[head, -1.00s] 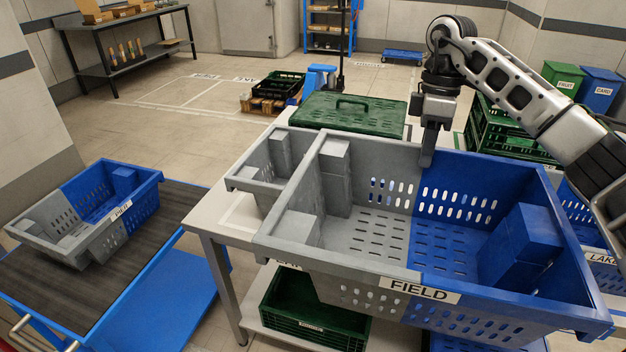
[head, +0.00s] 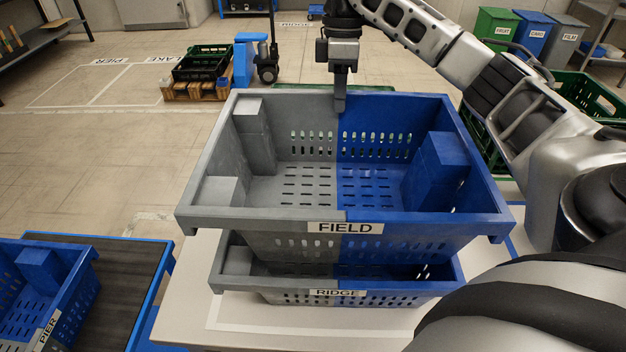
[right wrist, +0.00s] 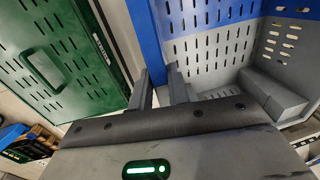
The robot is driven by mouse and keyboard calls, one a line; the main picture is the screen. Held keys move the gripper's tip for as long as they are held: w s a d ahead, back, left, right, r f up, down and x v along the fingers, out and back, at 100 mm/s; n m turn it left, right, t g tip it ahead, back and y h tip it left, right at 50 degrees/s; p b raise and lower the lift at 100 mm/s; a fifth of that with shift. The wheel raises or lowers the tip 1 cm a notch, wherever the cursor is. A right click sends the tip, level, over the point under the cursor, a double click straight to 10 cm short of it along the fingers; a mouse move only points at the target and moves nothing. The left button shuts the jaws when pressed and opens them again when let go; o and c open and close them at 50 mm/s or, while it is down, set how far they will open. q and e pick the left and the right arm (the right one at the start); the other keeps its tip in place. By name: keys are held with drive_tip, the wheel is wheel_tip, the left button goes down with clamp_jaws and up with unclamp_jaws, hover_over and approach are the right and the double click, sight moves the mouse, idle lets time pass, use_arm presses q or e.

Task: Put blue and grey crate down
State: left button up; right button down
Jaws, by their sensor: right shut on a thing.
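In the right wrist view the fingers (right wrist: 161,82) straddle the crate wall. Below FIELD is a second blue and grey crate labelled RIDGE (head: 338,293), standing on a white-topped table (head: 195,300). FIELD hides most of RIDGE, and I cannot tell whether they touch. My left gripper is out of view.
A third blue and grey crate, PIER (head: 47,325), sits on a dark belt (head: 130,275) at lower left. Green crates (head: 585,95) stand at right. A strip of table is bare left of RIDGE.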

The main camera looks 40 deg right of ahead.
sight(337, 141)
drive_tip(key=f, duration=0.5)
drive_tip(key=shift+s+b, duration=0.2)
drive_tip(key=shift+b, duration=0.1)
drive_tip(key=shift+w+f+p, duration=0.1)
drive_tip(key=shift+f+p, duration=0.3)
drive_tip(key=shift+f, duration=2.05)
drive_tip(key=shift+f, duration=0.45)
drive_tip(key=c, duration=1.4)
unclamp_jaws()
drive_tip(key=shift+o, duration=0.3)
